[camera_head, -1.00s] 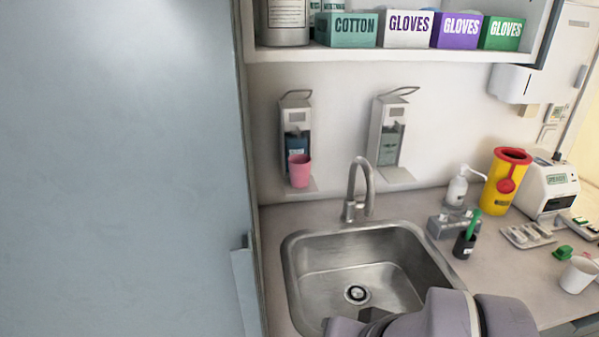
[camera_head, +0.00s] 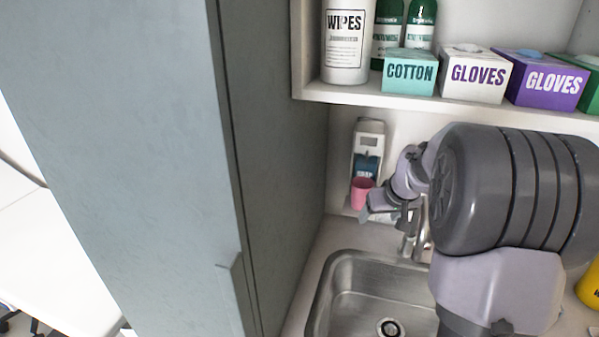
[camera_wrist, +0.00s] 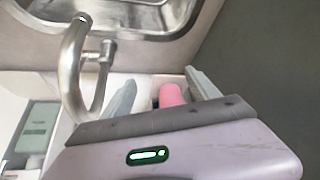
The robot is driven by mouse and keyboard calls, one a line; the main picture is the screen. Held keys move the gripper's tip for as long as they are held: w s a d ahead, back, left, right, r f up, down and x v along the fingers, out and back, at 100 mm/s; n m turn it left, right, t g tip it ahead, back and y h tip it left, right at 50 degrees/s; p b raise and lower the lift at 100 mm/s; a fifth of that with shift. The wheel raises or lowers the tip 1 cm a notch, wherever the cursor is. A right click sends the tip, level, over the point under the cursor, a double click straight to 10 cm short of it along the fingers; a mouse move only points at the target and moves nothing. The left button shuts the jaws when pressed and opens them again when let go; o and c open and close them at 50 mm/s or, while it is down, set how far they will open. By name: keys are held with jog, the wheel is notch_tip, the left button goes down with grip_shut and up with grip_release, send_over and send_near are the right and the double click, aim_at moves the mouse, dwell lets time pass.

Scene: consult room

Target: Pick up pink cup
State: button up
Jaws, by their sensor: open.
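The pink cup (camera_head: 361,192) stands upright on the small tray of the left wall dispenser, behind the sink. My gripper (camera_head: 372,212) is close to the cup, at its lower right in the head view. In the wrist view the pink cup (camera_wrist: 172,96) shows between the two open fingers of my gripper (camera_wrist: 160,94), nearer the right finger. The gripper body hides part of the cup there. I cannot tell whether a finger touches it.
The faucet (camera_head: 412,235) stands just right of my gripper, above the sink (camera_head: 345,290). A tall grey cabinet (camera_head: 270,150) is close on the left. A shelf (camera_head: 400,101) with gloves boxes and bottles hangs overhead. The dispenser (camera_head: 368,138) is behind the cup.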

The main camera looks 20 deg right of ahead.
aim_at(366, 191)
jog(key=w, duration=0.3)
jog(key=w+d, duration=0.1)
jog(key=w, duration=0.3)
jog(key=w+d, duration=0.1)
jog(key=w, duration=0.2)
jog(key=shift+w+p, duration=0.2)
jog(key=shift+p, duration=0.2)
jog(key=x, duration=0.5)
jog(key=shift+w+d+f+b, duration=0.1)
jog(key=shift+w+d+b, duration=0.05)
jog(key=shift+w+b, duration=0.25)
jog(key=shift+c, duration=0.7)
jog(key=c, duration=1.2)
jog(key=shift+r, duration=0.25)
jog(key=shift+s+r+p, duration=0.1)
jog(key=shift+r+p, duration=0.55)
jog(key=shift+r, duration=1.1)
jog(key=s+a, duration=0.3)
jog(key=s, duration=0.1)
jog(key=s+a, duration=0.3)
jog(key=s, duration=0.1)
jog(key=s+a+r+b, duration=0.1)
jog(key=s+a, duration=0.2)
jog(key=s, duration=0.1)
jog(key=shift+s+a+r, duration=0.1)
jog(key=shift+s+a, duration=0.2)
jog(key=shift+a, duration=0.05)
